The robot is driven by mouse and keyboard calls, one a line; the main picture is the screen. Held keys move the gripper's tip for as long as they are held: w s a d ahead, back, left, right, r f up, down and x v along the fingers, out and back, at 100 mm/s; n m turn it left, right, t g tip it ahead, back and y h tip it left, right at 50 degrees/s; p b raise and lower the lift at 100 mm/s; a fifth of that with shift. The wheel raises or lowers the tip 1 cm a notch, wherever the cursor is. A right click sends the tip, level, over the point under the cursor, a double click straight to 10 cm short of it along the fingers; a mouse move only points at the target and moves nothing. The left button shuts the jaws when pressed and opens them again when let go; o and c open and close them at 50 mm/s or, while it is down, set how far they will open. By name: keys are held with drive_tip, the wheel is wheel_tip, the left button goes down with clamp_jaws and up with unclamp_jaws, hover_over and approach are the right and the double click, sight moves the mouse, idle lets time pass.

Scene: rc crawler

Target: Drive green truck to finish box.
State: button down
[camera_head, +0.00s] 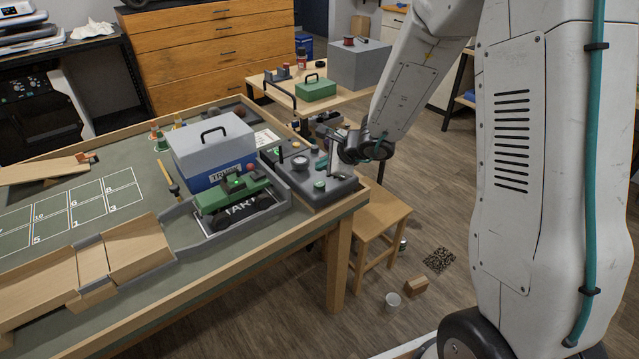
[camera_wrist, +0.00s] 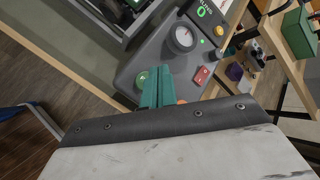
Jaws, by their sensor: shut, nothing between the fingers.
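The green truck (camera_head: 235,193) sits on a pad marked START (camera_head: 246,206) in a grey-walled tray at the near end of the track. A grey control box (camera_head: 325,192) stands right of it at the table corner. In the wrist view it shows a round dial (camera_wrist: 183,38), a red switch (camera_wrist: 202,75), a green button (camera_wrist: 142,78) and a green-lit display (camera_wrist: 203,10). My gripper's teal fingers (camera_wrist: 157,88) are shut and empty over the box, close to the green button; I cannot tell if they touch. I can read no finish label.
Wooden ramps (camera_head: 138,246) lead left from the tray. A numbered white grid (camera_head: 85,205) lies on the green tabletop. A blue-grey case (camera_head: 212,150) stands behind the truck.

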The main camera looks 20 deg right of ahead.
sight(323, 185)
drive_tip(key=shift+f, duration=1.4)
drive_tip(key=shift+f, duration=0.1)
idle(0.9)
drive_tip(key=shift+f, duration=0.3)
